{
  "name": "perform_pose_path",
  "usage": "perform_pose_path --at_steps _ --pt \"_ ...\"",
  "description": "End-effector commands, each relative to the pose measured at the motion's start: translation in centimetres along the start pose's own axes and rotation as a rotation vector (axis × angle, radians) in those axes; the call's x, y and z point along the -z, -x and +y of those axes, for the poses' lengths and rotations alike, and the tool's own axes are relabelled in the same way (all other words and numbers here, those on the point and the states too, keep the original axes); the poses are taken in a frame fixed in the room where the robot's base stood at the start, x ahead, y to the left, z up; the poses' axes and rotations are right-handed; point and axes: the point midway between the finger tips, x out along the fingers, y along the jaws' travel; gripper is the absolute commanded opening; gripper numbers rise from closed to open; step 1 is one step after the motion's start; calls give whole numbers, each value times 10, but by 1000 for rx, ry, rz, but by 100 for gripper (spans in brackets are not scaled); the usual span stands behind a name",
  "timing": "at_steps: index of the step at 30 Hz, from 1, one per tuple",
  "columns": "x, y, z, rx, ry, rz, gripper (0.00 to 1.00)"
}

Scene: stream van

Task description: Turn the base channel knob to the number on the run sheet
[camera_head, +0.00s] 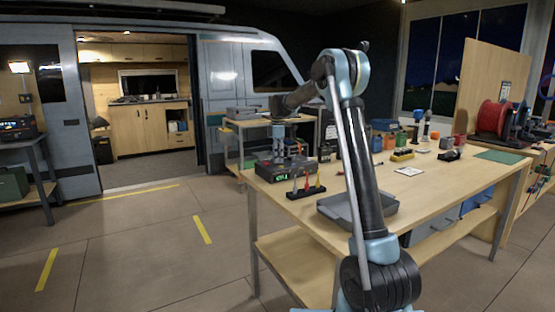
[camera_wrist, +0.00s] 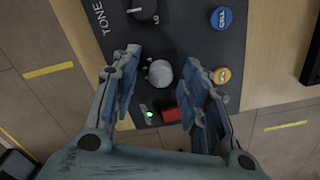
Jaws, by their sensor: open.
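A dark box (camera_head: 286,169) with a lit front display stands on the near left corner of the workbench. In the wrist view its black panel (camera_wrist: 190,42) carries a round silver knob (camera_wrist: 160,73), a black knob (camera_wrist: 143,10) by the word TONE, a blue CALL button (camera_wrist: 221,18) and a yellow button (camera_wrist: 222,75). A green light and a red part lie below the silver knob. My gripper (camera_head: 279,147) is open over the box. Its fingers (camera_wrist: 160,60) stand either side of the silver knob, with gaps. No number on the knob is readable. A small white sheet (camera_head: 410,171) lies on the bench; its writing is unreadable.
A rack of coloured-handled tools (camera_head: 306,191) stands just in front of the box. A grey tray (camera_head: 340,208) lies to its right. Cups and small parts fill the back of the workbench (camera_head: 440,183). The floor on the left is clear up to the van.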

Motion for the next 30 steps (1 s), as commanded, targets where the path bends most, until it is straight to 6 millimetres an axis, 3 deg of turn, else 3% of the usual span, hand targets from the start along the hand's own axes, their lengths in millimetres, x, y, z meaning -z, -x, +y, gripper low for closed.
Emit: perform_pose_path --at_steps 8,14,30 --pt "0 -2 0 0 0 0 41" --pt "0 -1 0 0 0 0 0" --pt "0 -1 1 -2 -100 0 0"
